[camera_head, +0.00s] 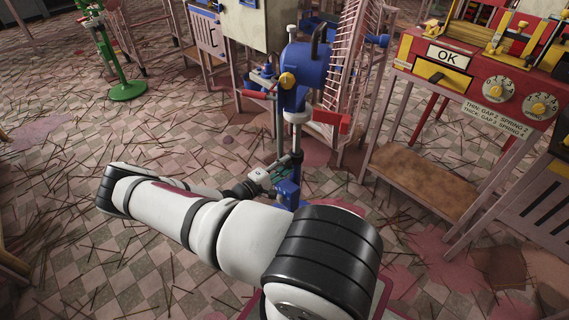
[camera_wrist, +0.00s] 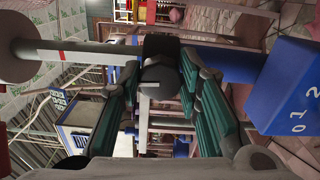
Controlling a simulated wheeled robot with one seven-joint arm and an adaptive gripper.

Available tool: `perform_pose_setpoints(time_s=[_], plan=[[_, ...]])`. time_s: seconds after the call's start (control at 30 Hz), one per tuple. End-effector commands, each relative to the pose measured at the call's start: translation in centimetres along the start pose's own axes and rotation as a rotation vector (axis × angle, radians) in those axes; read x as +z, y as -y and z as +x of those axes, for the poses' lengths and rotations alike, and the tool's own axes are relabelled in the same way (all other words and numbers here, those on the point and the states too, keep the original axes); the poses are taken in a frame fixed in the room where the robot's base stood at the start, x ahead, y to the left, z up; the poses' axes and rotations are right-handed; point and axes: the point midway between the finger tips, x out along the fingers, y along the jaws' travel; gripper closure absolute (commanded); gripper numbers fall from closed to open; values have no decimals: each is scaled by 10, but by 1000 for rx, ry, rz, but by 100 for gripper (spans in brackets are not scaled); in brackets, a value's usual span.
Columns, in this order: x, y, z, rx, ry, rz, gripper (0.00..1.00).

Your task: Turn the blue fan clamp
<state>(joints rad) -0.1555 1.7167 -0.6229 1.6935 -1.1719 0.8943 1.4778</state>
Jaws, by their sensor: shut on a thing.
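The blue fan (camera_head: 303,66) stands upright on a pole, with a yellow knob on its front and a red handle below. Low on the pole is its black clamp (camera_head: 291,158). In the wrist view the clamp (camera_wrist: 160,52) is a dark collar with a rounded knob, and a thin pale lever (camera_wrist: 144,115) extends from it. My gripper (camera_head: 272,174) reaches the pole at clamp height. Its green-padded fingers (camera_wrist: 160,78) lie on both sides of the clamp's knob and are shut on it. The exact contact is partly hidden.
The blue stand base (camera_wrist: 285,85), marked 0 1 2, is close to my fingers. A pink wire rack (camera_head: 360,60) stands behind the fan. A red machine (camera_head: 478,92) with an OK sign is at right. A green stand (camera_head: 126,91) is at back left. Sticks litter the tiled floor.

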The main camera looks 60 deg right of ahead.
Motion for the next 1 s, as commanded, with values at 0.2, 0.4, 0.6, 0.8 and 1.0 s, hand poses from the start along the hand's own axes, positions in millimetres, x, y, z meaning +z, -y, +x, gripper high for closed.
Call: perform_pose_setpoints(time_s=[0.2,0.4,0.6,0.8,1.0], plan=[[1,1,-1,-2,0,35,96],[1,2,-1,-3,0,41,96],[1,2,-1,-3,0,40,96],[0,1,-1,-2,0,40,48],[0,1,-1,-1,0,40,48]])
